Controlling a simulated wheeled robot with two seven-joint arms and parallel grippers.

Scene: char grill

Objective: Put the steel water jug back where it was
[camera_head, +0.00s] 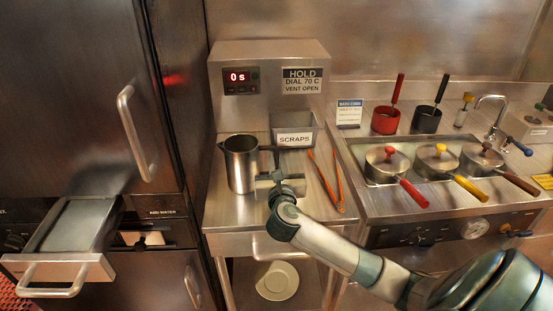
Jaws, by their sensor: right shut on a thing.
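The steel water jug (241,165) stands upright on the left part of the steel counter (220,212), below the timer panel. Its spout points left and its handle side faces right. My right gripper (268,178) is at the jug's right side, shut on its handle; the wrist hides part of the handle. The jug's base appears to rest on the counter. My left gripper is not in view.
A SCRAPS bin (294,136) stands behind, and orange-handled tongs (327,182) lie to the right. Lidded pots (388,165) sit further right. A drawer labelled for water (60,265) is pulled out at left. A plate (277,281) lies on the shelf below.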

